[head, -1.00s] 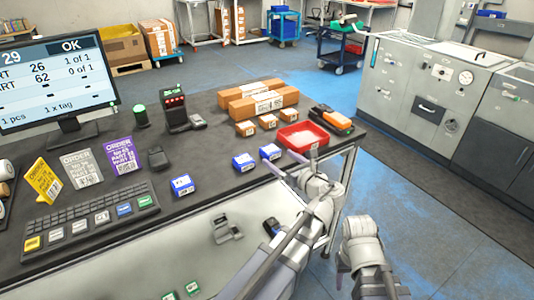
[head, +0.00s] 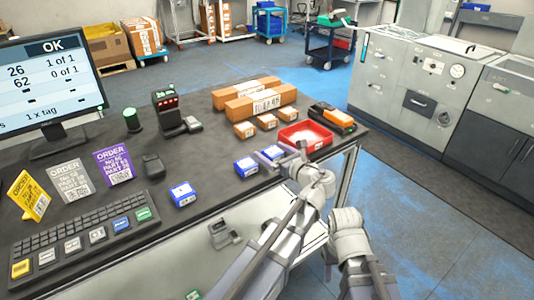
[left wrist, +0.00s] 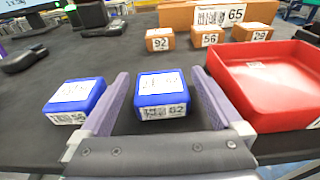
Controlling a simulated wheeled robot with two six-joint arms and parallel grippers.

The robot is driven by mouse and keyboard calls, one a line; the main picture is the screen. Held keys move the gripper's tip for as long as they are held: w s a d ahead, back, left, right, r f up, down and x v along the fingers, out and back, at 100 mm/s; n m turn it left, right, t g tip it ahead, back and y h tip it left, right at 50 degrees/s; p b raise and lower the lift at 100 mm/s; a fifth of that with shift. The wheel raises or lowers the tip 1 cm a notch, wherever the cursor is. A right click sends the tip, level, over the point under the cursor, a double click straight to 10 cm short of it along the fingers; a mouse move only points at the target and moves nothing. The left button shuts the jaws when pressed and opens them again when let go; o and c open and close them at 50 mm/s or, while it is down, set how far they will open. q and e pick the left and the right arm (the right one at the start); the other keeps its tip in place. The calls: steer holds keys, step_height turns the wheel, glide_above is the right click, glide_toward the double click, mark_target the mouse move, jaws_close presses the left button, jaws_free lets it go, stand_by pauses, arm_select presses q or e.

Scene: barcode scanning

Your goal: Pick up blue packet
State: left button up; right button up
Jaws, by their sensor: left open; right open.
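Three blue packets are on the dark table: one by the keyboard (head: 182,193), one in the middle (head: 246,164) and one at the right (head: 272,153), near the red tray. My left gripper (head: 268,159) is open, low over the table at the right packet. In the left wrist view, this packet (left wrist: 161,97), marked 62, sits between and just ahead of the spread fingers (left wrist: 160,108). The middle packet (left wrist: 75,100) lies outside the left finger. My right gripper (head: 348,225) is off the table's front right; its fingers are hard to make out.
The red tray (left wrist: 270,115) stands close beside the right finger. Small brown boxes (head: 266,121) and long cartons (head: 262,102) lie behind. A scanner stand (head: 168,108), keyboard (head: 80,228) and order cards (head: 113,164) are to the left.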

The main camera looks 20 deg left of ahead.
arm_select(q)
steer(key=shift+s+d+r, duration=0.1)
steer(key=shift+d, duration=0.1)
steer(key=shift+a, duration=0.1)
steer(key=c, duration=1.5)
arm_select(e)
steer(key=shift+d, duration=0.1)
arm_select(q)
steer(key=shift+c, duration=0.2)
arm_select(e)
steer(key=shift+r, duration=0.15)
